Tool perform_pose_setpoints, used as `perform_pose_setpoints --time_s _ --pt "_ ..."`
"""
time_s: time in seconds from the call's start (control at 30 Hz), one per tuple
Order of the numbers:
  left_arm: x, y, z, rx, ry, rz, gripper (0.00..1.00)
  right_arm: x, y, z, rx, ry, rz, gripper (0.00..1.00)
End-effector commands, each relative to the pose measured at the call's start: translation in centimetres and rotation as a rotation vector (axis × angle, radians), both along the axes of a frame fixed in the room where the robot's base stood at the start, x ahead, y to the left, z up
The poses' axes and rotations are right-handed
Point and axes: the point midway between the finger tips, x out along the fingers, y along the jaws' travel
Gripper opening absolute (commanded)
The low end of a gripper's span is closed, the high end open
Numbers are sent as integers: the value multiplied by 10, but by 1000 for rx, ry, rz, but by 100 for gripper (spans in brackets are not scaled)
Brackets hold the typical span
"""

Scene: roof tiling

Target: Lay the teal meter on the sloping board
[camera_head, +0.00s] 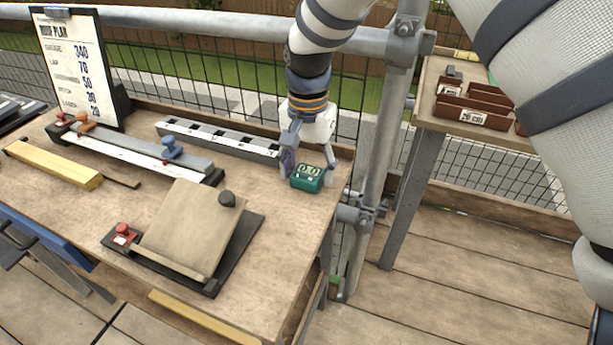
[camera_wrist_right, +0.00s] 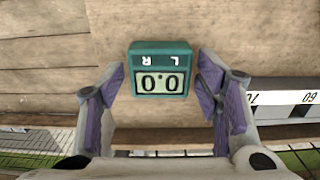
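The teal meter (camera_head: 307,178) sits near the right edge of the workbench, its display reading 0.0. It also shows in the right wrist view (camera_wrist_right: 160,70), upside down. My right gripper (camera_head: 308,172) reaches down over it from above. Its purple-padded fingers (camera_wrist_right: 160,92) are open, one on each side of the meter, with small gaps visible. The sloping board (camera_head: 188,228), a tan panel tilted on a dark base, stands at the front of the bench, left of the meter. It has a dark round knob at its upper right corner. My left gripper is not in view.
A clamped rail with blue and orange knobs (camera_head: 150,150) and a yellow bar (camera_head: 52,164) lie to the left. A clipboard (camera_head: 75,65) stands at the back. A scaffold pole (camera_head: 385,130) rises right of the bench.

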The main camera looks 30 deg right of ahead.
Motion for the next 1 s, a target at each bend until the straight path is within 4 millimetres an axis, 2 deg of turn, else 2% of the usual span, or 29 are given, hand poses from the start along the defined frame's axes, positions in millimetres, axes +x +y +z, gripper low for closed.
perform_pose_setpoints --time_s 0.03,0.1,0.13,0.27,0.8,1.0 --pt "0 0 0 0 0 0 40 0 0 0 0 0 0 41" --pt "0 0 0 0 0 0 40 0 0 0 0 0 0 25" --pt "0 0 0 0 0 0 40 0 0 0 0 0 0 24" --pt "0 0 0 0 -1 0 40 0 0 1 0 0 0 24" --pt "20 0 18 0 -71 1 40 1 0 57 0 -6 0 24" --pt "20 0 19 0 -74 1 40 0 0 61 0 0 0 24"
